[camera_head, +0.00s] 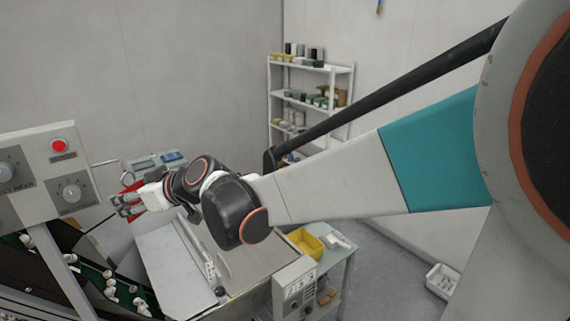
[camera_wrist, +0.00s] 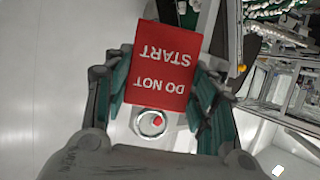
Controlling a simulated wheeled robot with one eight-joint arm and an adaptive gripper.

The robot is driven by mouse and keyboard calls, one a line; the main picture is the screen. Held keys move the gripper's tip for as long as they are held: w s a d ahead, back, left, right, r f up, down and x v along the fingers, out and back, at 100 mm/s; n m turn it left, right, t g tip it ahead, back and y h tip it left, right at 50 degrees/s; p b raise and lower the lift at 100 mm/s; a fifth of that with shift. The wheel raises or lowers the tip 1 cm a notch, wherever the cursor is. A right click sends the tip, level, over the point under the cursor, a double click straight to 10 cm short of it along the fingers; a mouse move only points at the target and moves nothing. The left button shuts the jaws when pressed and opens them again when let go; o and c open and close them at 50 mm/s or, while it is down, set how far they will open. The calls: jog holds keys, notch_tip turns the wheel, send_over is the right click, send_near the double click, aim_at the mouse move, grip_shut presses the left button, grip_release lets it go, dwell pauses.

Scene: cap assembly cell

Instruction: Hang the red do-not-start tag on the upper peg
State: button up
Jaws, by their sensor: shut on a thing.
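The red tag (camera_wrist: 163,70), with white "DO NOT START" lettering upside down in the wrist view, is held between the teal-padded fingers of my gripper (camera_wrist: 160,88). In the head view my gripper (camera_head: 124,203) is beside the control panel's right edge, with red parts of the tag (camera_head: 128,183) showing behind the fingers. A round pale ring with a red centre (camera_wrist: 152,123) shows below the tag in the wrist view; I cannot tell what it is. I cannot make out the upper peg for certain; a thin metal rod (camera_head: 105,163) shows right of the panel.
The grey control panel (camera_head: 45,175) with knobs and a red button (camera_head: 59,146) stands close left of my gripper. A green conveyor (camera_head: 95,280) with white caps runs below. A sloped metal cover (camera_head: 170,262) lies under my arm. Shelves (camera_head: 310,68) stand at the back.

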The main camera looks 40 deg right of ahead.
jog(key=w+f+b, duration=0.1)
jog(key=w+b, duration=0.1)
jog(key=w, duration=0.6)
jog(key=shift+f, duration=0.3)
dwell(0.6)
jog(key=shift+w, duration=0.1)
dwell(0.5)
jog(key=o, duration=1)
